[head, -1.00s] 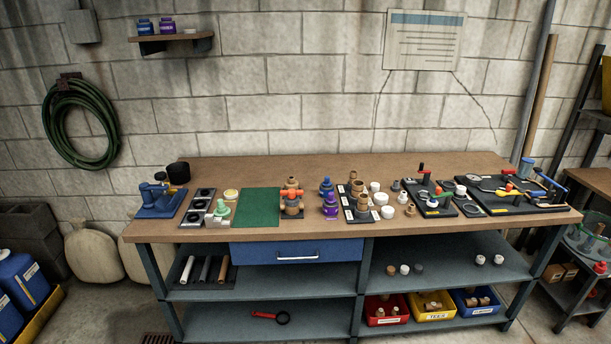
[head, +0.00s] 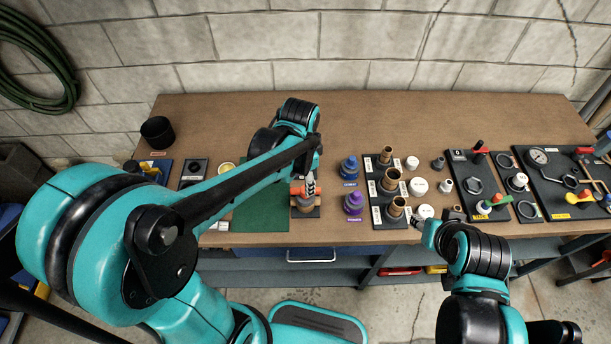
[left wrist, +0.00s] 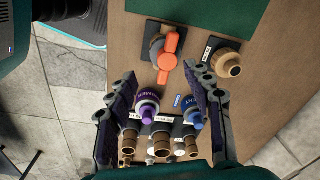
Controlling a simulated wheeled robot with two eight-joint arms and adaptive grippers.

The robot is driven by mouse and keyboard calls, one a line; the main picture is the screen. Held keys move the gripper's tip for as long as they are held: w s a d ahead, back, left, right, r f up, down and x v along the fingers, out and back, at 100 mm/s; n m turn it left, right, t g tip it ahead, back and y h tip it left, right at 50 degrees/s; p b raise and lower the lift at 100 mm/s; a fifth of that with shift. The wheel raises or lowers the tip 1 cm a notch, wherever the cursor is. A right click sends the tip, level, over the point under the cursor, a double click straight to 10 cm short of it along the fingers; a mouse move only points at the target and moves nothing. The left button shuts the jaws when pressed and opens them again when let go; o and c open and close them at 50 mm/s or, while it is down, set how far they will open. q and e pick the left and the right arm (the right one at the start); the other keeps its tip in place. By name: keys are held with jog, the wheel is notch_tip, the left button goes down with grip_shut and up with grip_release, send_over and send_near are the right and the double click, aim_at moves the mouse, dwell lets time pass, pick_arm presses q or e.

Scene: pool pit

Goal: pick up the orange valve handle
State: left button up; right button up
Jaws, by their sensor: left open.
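The orange valve handle (head: 296,191) sits on a brown valve body (head: 305,205) on a dark plate near the workbench's front edge. In the left wrist view the handle (left wrist: 168,55) is an elongated orange piece lying just beyond the fingertips. My left gripper (left wrist: 163,76) is open, its two fingers spread with nothing held between them. In the head view my left gripper (head: 310,184) is over the handle and partly hides it; I cannot tell whether they touch. My right arm ends near the bench front at the right; its gripper (head: 420,224) is small and unclear.
A blue-capped bottle (head: 349,168) and a purple-capped one (head: 353,202) stand close right of the valve. Beyond them is a board with brown fittings (head: 392,182). A green mat (head: 262,216) lies left of the valve, and the bench back (head: 380,115) is clear.

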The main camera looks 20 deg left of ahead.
pick_arm(q)
jog(key=shift+w+d+r+m+g+p, duration=0.2)
jog(key=shift+w+r+m+g+p, duration=0.15)
jog(key=shift+w, duration=0.3)
jog(key=shift+w+d+f+m, duration=0.1)
jog(key=shift+w+f+m, duration=0.05)
jog(key=shift+f+m, duration=0.1)
jog(key=f, duration=0.2)
jog(key=f+b, duration=0.1)
jog(key=f, duration=0.2)
jog(key=f+b, duration=0.1)
jog(key=f, duration=0.1)
jog(key=shift+w+a+f, duration=0.15)
jog(key=shift+a+f, duration=0.1)
jog(key=shift+f, duration=0.15)
jog(key=c, duration=1)
pick_arm(e)
jog(key=shift+w, duration=0.2)
